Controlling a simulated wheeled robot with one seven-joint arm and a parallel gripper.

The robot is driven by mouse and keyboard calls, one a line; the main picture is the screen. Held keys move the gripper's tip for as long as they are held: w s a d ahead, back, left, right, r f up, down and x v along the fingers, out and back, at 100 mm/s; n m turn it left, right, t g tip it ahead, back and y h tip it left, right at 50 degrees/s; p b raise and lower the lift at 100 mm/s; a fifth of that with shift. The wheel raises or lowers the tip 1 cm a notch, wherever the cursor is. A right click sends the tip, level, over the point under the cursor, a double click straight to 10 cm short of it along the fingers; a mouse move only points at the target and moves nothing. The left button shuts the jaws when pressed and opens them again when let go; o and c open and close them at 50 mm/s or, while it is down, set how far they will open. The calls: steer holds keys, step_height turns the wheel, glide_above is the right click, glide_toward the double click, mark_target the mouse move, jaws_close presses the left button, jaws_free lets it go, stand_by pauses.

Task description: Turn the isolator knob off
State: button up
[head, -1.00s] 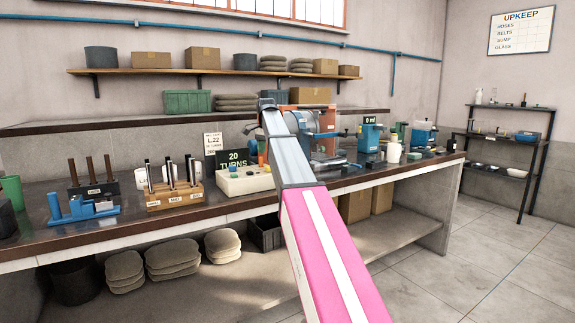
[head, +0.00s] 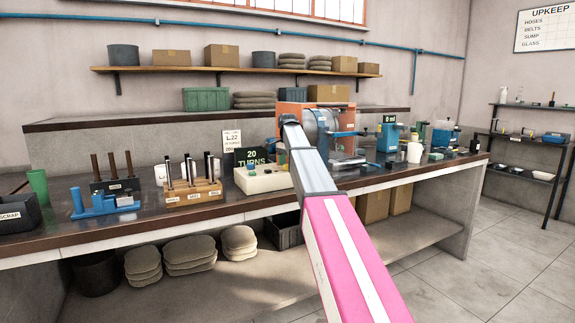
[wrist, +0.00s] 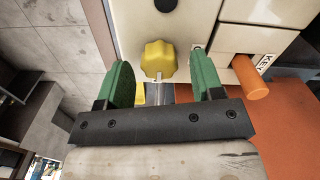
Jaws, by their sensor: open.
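In the wrist view a yellow lobed knob (wrist: 160,60) stands on a cream panel (wrist: 225,12). It looks like the isolator knob, but I can read no name on it. My gripper (wrist: 163,84) is open, with one green finger on each side of the knob. Gaps show between the fingers and the knob, so it is not gripped. A small pale pointer shows at the knob's lower edge. In the head view my arm covers this area, and the knob cannot be made out.
An orange cylinder (wrist: 256,82) sticks out right of the right finger, beside a partly hidden label. A dark round part (wrist: 165,5) is above the knob. In the head view a cream box (head: 262,180) and a wooden rack (head: 193,191) stand on the bench left of my arm.

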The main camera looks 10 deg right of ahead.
steer(key=shift+f, duration=0.2)
steer(key=c, duration=0.9)
steer(key=shift+c, duration=0.2)
